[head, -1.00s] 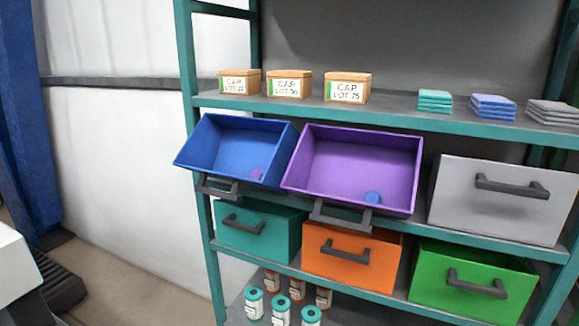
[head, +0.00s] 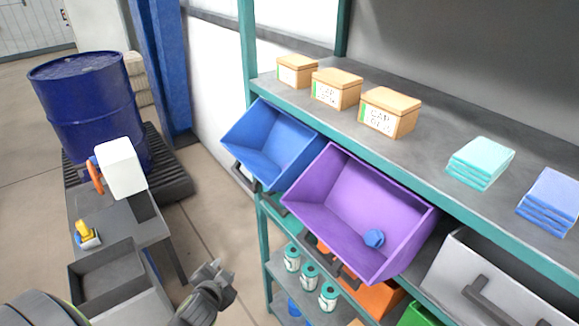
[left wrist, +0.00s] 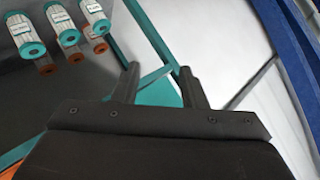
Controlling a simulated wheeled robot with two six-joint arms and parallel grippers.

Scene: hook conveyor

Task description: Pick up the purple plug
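The purple plug does not show now; the inside front of the tilted blue bin (head: 265,143) is partly hidden by its near wall. A blue plug (head: 373,238) lies in the tilted purple bin (head: 345,195). My left gripper (head: 215,272) is low in front of the shelf, below the blue bin and apart from it. In the left wrist view, its two fingers (left wrist: 158,75) are spread with nothing between them. My right gripper is not in view.
Boxes (head: 336,88) stand on the shelf above the bins. Teal-capped canisters (head: 309,277) stand on the lower shelf. At left are a grey workbench (head: 118,235) and a blue drum (head: 88,105). Open floor lies between bench and shelf.

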